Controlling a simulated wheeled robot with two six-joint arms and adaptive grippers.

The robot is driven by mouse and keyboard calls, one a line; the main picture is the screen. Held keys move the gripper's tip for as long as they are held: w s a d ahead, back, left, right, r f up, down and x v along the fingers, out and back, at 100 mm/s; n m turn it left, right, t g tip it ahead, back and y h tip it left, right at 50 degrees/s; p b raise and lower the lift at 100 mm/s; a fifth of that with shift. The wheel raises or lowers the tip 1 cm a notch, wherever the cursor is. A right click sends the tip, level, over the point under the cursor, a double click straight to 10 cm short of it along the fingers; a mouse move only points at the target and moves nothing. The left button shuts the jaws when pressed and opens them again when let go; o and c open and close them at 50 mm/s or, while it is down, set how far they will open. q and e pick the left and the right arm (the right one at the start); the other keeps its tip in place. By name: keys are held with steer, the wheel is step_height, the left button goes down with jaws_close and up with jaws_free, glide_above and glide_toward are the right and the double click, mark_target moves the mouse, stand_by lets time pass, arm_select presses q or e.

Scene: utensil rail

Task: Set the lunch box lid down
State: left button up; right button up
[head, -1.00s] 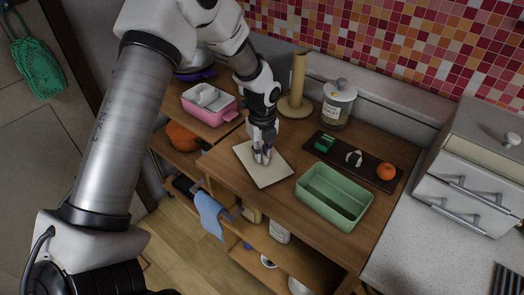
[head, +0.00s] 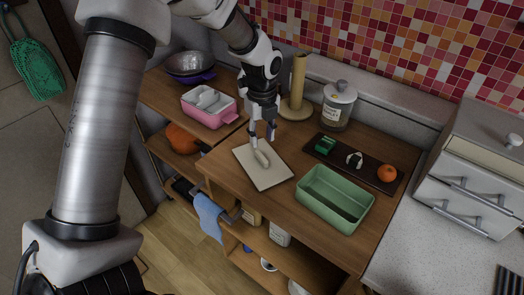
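The lunch box lid (head: 270,178) is a flat cream rectangle with a raised grip (head: 261,157) on top. It lies flat on the wooden counter, left of the green lunch box (head: 334,198), which stands open and looks empty. My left gripper (head: 262,136) is above the far edge of the lid, just behind and above the grip. Its two fingers are spread, with nothing between them, and look clear of the grip. My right gripper is not in view.
A dark tray (head: 340,157) behind the green box holds a green item (head: 325,145), a rice ball (head: 354,160) and an orange (head: 387,173). A pink box (head: 209,107) is at left.

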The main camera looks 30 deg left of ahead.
mark_target(262, 155)
arm_select(q)
steer(key=shift+r, duration=2.4)
